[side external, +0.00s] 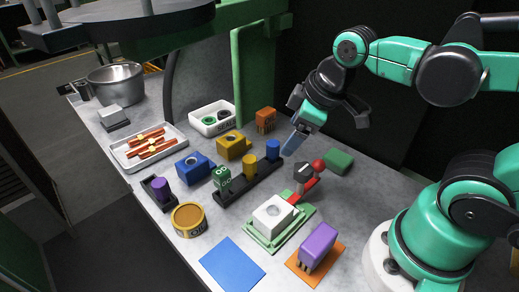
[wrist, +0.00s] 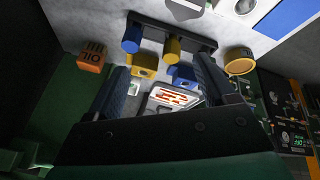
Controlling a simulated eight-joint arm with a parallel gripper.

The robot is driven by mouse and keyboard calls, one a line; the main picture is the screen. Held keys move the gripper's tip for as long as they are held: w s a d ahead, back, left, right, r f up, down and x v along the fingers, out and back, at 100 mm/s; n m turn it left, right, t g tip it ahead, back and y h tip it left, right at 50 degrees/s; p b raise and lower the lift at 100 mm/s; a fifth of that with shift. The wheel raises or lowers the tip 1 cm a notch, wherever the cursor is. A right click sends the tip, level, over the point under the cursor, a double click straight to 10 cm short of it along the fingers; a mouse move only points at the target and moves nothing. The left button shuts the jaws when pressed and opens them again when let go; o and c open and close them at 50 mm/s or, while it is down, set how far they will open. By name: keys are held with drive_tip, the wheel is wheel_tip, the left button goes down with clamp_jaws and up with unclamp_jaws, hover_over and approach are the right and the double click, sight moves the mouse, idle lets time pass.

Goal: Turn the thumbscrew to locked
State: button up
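No part is clearly recognizable as the thumbscrew, and its setting cannot be read. My gripper (side external: 292,143) is above the bench, beyond this fixture and near the blue peg (side external: 273,149). In the wrist view, my gripper (wrist: 162,68) has its fingers spread apart with nothing between them. The fixture is not clearly seen in the wrist view.
A dark rack (side external: 240,188) holds green, yellow and blue pegs. Yellow (side external: 233,146) and blue blocks (side external: 194,169), a round yellow tin (side external: 188,219), a metal tray (side external: 128,155) and a purple block (side external: 318,246) stand around.

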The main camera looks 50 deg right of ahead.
sight(304, 168)
drive_tip(key=n+g, duration=0.1)
drive_tip(key=n, duration=0.2)
drive_tip(key=s+n+g, duration=0.1)
drive_tip(key=n, duration=0.2)
drive_tip(key=shift+s+a, duration=0.2)
drive_tip(key=n+g, duration=0.1)
drive_tip(key=n, duration=0.1)
drive_tip(key=s+n+g, duration=0.1)
drive_tip(key=n, duration=0.3)
drive_tip(key=shift+s+a+r+g, duration=0.1)
drive_tip(key=shift+s+a+g, duration=0.05)
drive_tip(key=shift+s+g, duration=0.2)
drive_tip(key=shift+f, duration=2.7)
clamp_jaws()
